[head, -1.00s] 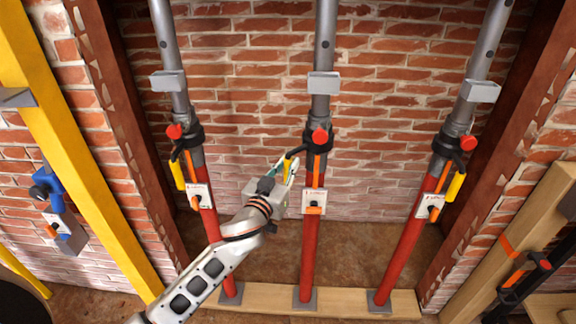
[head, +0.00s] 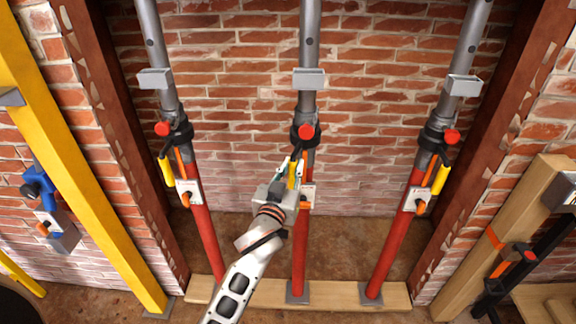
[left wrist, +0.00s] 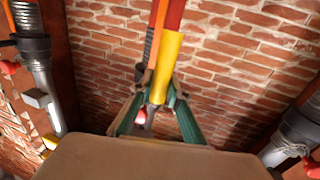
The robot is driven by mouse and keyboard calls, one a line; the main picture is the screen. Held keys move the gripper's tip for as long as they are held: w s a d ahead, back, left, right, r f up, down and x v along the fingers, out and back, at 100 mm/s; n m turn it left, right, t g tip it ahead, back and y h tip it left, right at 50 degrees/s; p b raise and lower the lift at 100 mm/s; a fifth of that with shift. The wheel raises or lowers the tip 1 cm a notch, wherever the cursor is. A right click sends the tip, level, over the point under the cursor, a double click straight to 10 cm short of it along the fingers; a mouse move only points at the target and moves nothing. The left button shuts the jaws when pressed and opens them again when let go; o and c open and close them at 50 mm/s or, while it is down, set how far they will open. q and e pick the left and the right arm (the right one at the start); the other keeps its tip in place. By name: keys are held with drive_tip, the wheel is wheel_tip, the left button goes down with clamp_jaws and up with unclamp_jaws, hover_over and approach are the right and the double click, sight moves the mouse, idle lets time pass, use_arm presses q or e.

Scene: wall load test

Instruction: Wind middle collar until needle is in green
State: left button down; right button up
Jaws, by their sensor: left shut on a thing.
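The middle prop has a red lower tube (head: 299,245), a grey upper tube (head: 309,40) and a dark collar (head: 304,135) with a red knob (head: 306,131). A yellow handle (head: 292,175) hangs from the collar. My left gripper (head: 290,172) is shut on this handle, in front of the prop. In the left wrist view the green-edged fingers (left wrist: 160,100) close on the yellow handle (left wrist: 168,58). A white gauge plate (head: 307,197) on the middle prop is partly hidden by my gripper, and its needle cannot be read. My right gripper is not in view.
Similar props with yellow handles stand at left (head: 204,235) and right (head: 392,245). All stand on a wooden sole board (head: 340,295) before a brick wall. A yellow beam (head: 75,150) slants at far left. A timber post (head: 510,230) stands at right.

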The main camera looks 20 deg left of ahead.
use_arm(q)
drive_tip(key=shift+d, duration=0.4)
drive_tip(key=c, duration=1.9)
unclamp_jaws()
drive_tip(key=shift+a, duration=0.1)
drive_tip(key=s, duration=0.7)
drive_tip(key=shift+s, duration=0.25)
